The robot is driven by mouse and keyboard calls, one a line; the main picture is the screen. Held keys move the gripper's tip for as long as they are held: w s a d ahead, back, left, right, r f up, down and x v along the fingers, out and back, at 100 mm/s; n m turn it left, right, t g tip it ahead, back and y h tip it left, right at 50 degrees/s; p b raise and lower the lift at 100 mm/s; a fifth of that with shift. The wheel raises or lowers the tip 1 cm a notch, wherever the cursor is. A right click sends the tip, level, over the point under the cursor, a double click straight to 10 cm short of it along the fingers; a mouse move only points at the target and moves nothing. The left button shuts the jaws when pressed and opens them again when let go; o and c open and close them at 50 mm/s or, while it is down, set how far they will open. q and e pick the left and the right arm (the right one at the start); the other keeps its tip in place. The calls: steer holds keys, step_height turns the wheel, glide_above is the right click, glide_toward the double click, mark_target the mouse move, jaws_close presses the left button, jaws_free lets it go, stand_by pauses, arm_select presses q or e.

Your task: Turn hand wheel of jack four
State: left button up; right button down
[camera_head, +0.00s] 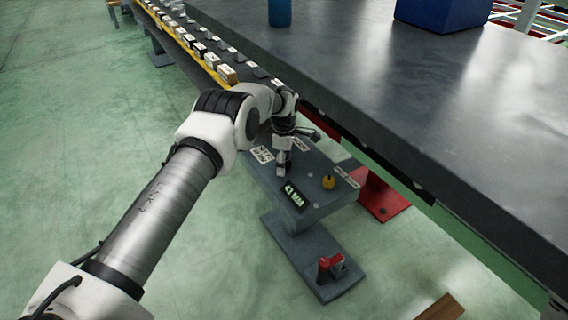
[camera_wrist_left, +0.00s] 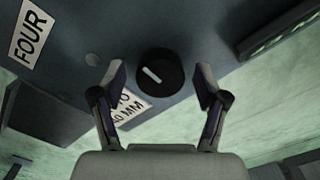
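A black round hand wheel (camera_wrist_left: 160,75) with a white pointer line shows in the left wrist view, on a grey jack top. A white label reading FOUR (camera_wrist_left: 31,33) is at the upper left there. A label (camera_wrist_left: 130,107) ending in "40 MM" lies partly behind the left finger. My left gripper (camera_wrist_left: 160,82) is open, with one finger on each side of the wheel; I cannot tell whether they touch it. My right gripper is not in view.
The large dark slab (camera_head: 420,100) overhangs the jack on the right. Green floor is clear at the left.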

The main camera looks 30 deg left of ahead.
arm_select(q)
steer(key=c, duration=1)
